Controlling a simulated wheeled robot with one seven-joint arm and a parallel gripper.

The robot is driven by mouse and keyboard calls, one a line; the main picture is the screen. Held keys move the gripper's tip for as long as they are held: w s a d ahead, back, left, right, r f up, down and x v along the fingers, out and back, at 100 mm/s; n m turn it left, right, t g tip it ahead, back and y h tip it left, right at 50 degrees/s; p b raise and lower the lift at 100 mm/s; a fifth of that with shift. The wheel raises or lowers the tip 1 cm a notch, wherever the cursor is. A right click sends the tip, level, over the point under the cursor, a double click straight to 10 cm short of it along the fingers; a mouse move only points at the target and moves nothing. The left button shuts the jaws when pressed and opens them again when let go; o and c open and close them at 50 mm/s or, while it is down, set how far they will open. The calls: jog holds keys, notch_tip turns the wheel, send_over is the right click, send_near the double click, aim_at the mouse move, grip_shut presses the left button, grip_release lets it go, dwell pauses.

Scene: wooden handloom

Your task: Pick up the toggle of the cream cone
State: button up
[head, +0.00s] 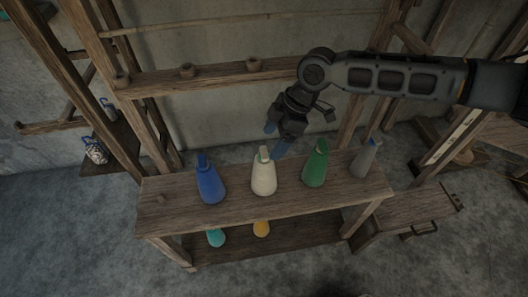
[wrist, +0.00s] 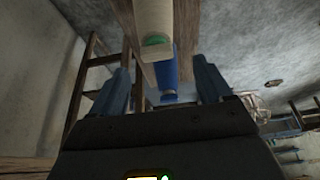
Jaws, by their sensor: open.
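The cream cone (head: 264,180) stands upright on the wooden bench, between a blue cone (head: 209,184) and a green cone (head: 315,166). A small pale, greenish toggle (head: 264,152) is at its narrow top. My gripper (head: 275,139) is open and empty, just above and slightly right of that top, with blue fingertips. In the wrist view the cream cone (wrist: 154,15) comes in from the top edge, its green-marked end (wrist: 155,41) lying ahead of the gap between the fingers. The blue cone (wrist: 164,70) shows behind it. Nothing is between the fingers in contact.
A grey cone (head: 365,160) stands at the bench's right end. The bench (head: 160,215) has a lower shelf with a teal cone (head: 215,238) and an orange cone (head: 261,229). A loom beam (head: 220,74) runs behind, and a wooden box with a handle (head: 420,215) sits right.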

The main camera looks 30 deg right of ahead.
aim_at(264, 152)
jog(key=p+x, duration=0.1)
jog(key=x, duration=0.4)
jog(key=shift+w, duration=0.2)
jog(key=c, duration=1.1)
